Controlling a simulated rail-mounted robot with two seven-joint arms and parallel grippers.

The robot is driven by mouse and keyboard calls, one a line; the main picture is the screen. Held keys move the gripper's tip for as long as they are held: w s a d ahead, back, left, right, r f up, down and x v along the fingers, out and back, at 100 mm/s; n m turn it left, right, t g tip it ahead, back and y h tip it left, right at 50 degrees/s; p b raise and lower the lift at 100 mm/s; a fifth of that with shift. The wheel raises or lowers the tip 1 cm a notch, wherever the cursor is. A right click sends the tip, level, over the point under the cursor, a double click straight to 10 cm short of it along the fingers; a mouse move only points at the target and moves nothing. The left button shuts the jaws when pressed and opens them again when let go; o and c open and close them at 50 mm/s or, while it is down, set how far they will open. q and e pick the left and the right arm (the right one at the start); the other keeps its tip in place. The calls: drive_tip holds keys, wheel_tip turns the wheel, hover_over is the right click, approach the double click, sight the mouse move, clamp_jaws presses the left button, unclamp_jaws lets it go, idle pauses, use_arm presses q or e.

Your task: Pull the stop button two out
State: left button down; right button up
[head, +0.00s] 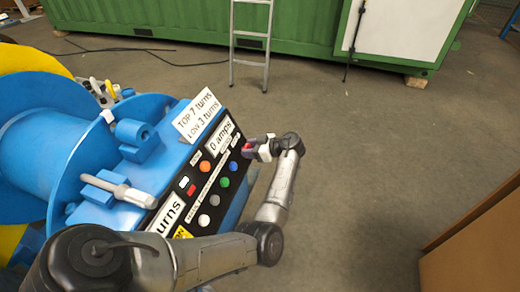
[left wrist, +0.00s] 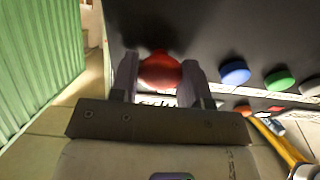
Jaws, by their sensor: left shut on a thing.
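A red stop button (left wrist: 160,72) sticks out of a black control panel (left wrist: 225,30) in the left wrist view. My left gripper (left wrist: 160,80) is shut on it, with one finger on each side. In the head view the left gripper (head: 251,149) is at the upper right end of the panel (head: 215,192), and a bit of the red button (head: 247,147) shows between its fingers. A label under the button is partly hidden by the gripper. How far out the button stands is hard to tell. My right gripper is not in view.
Blue (head: 224,182), green (head: 226,195) and orange (head: 205,166) buttons sit close by on the panel. A blue machine with a drum (head: 50,130) fills the left. A ladder (head: 250,45) leans on a green container (head: 180,22). The floor to the right is clear up to a brown box (head: 480,245).

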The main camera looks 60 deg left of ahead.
use_arm(q)
drive_tip(key=shift+w+r, duration=0.1)
drive_tip(key=c, duration=1)
unclamp_jaws()
drive_tip(key=o, duration=0.3)
drive_tip(key=shift+w+d, duration=0.1)
drive_tip(key=shift+d, duration=0.1)
drive_tip(key=shift+o, duration=0.6)
drive_tip(key=shift+a, duration=0.1)
drive_tip(key=p+v, duration=0.2)
drive_tip(key=v, duration=1.1)
drive_tip(key=shift+d, duration=0.3)
